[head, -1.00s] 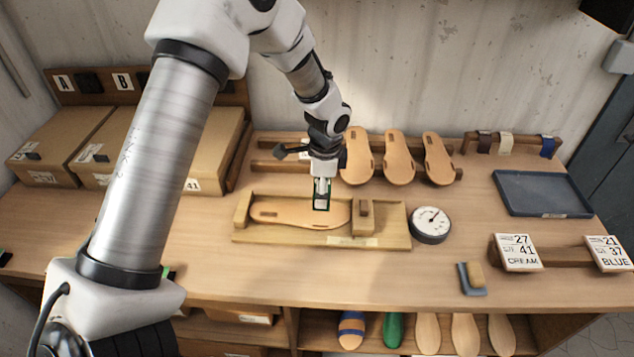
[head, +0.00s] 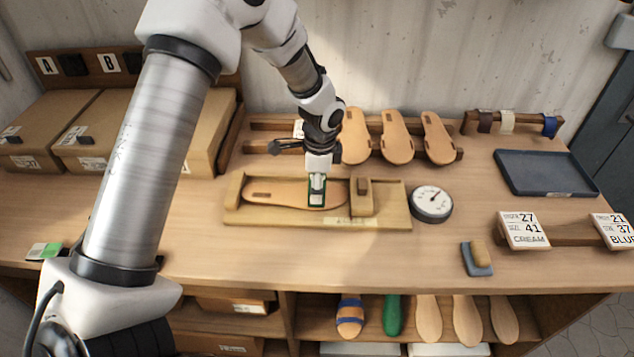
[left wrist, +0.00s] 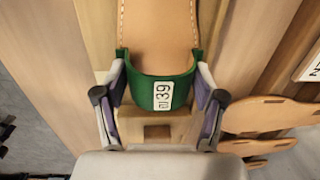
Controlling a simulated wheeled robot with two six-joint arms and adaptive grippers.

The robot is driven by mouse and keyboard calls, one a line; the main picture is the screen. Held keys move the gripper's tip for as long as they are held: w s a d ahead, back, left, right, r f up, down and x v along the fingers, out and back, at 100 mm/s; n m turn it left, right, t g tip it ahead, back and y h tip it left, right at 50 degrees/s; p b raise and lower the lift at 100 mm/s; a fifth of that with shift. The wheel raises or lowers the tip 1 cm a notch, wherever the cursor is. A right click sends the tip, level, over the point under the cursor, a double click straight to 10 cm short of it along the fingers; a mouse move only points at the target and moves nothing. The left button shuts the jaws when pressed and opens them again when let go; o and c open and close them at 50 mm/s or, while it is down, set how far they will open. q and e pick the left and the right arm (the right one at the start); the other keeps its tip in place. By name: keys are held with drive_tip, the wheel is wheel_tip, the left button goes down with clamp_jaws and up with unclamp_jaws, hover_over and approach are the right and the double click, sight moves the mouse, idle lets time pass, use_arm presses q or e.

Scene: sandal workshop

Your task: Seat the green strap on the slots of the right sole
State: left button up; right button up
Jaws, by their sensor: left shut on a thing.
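The tan right sole (head: 275,193) lies flat in a wooden jig (head: 235,217) on the bench. The green strap (head: 318,203) is at the sole, right of its middle. My left gripper (head: 317,184) is shut on the strap from above. In the left wrist view the strap (left wrist: 143,92) curves across the sole (left wrist: 158,30), with a white "39" label facing the camera. The strap's sides run along both sole edges, between the two fingers (left wrist: 159,105). Whether its ends sit in the slots is hidden. My right gripper is not in view.
A wooden block (head: 362,190) stands on the jig just right of the strap. A round dial gauge (head: 431,203) lies beyond the jig's right end. Several soles (head: 396,140) lean on a rack behind. A blue tray (head: 545,172) is at right.

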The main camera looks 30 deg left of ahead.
use_arm(q)
drive_tip(key=shift+f, duration=0.4)
drive_tip(key=o, duration=0.9)
drive_tip(key=shift+o, duration=0.2)
drive_tip(key=r, duration=0.8)
drive_tip(key=d+r, duration=0.1)
drive_tip(key=r, duration=0.2)
drive_tip(key=shift+s+r, duration=0.15)
drive_tip(key=shift+r, duration=0.4)
